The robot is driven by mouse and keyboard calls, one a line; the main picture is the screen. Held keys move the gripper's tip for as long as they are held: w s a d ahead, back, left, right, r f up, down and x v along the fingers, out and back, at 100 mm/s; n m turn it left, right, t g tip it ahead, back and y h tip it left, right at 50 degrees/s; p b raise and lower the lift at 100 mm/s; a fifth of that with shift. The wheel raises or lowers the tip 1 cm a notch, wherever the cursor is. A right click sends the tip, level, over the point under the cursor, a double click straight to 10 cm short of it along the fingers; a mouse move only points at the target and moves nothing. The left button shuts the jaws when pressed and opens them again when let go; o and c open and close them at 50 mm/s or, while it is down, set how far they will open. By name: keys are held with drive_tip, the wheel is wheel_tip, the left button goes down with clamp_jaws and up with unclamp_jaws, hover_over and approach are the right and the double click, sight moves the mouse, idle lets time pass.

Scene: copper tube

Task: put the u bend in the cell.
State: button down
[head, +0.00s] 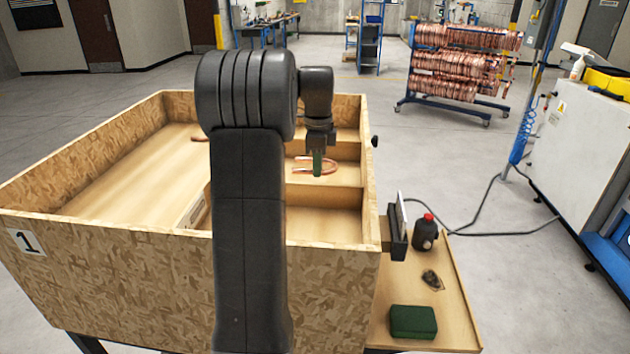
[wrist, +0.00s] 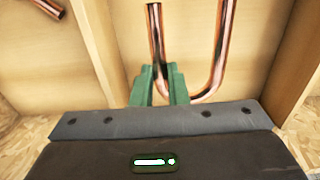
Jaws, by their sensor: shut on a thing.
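The copper u bend (head: 327,160) is in my gripper (head: 317,172), above or inside the middle of the small cells on the crate's right side. In the wrist view the green fingers (wrist: 160,82) are closed around one leg of the u bend (wrist: 221,50). Its other leg and the curve stand to the right of the fingers. The cell (head: 345,174) has low wooden walls at its front and back. I cannot tell whether the u bend touches the cell floor.
Another copper piece (head: 200,138) lies in the large left compartment of the wooden crate (head: 100,265), partly behind my arm. A front right cell (head: 325,222) looks empty. A side shelf (head: 455,310) holds a dark bottle (head: 425,235) and a green box (head: 413,321).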

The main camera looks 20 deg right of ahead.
drive_tip(key=shift+f+p, duration=0.3)
drive_tip(key=shift+f, duration=2.35)
drive_tip(key=c, duration=1.4)
unclamp_jaws()
drive_tip(key=shift+f, duration=0.1)
drive_tip(key=shift+c, duration=0.2)
wheel_tip(320, 180, up, 12)
drive_tip(key=shift+r+b, duration=0.15)
drive_tip(key=shift+b, duration=0.25)
